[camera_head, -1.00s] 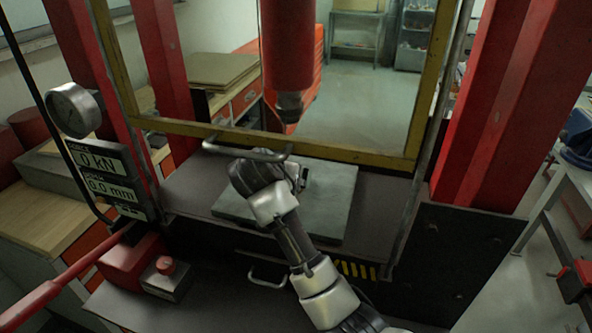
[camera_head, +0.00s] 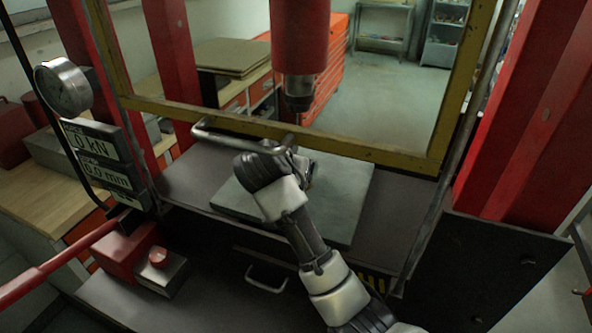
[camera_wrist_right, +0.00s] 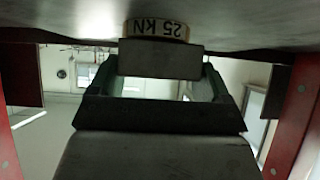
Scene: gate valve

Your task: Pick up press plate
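In the right wrist view a small grey block (camera_wrist_right: 160,60), which may be the press plate, lies between my right gripper's spread fingers (camera_wrist_right: 160,72). A round pale piece marked 25 KN (camera_wrist_right: 157,28), upside down in this view, shows behind it. I cannot tell whether the fingers touch the block. In the head view my right gripper (camera_head: 300,172) is low over the flat grey plate (camera_head: 345,200) on the press bed; my own wrist hides most of the block. My left gripper is not in view.
A yellow guard frame (camera_head: 380,156) with a bar handle (camera_head: 235,137) crosses just above my right wrist. The red ram (camera_head: 299,40) hangs behind it. Red columns (camera_head: 525,110) stand at the sides. A gauge (camera_head: 64,87) and displays are at left.

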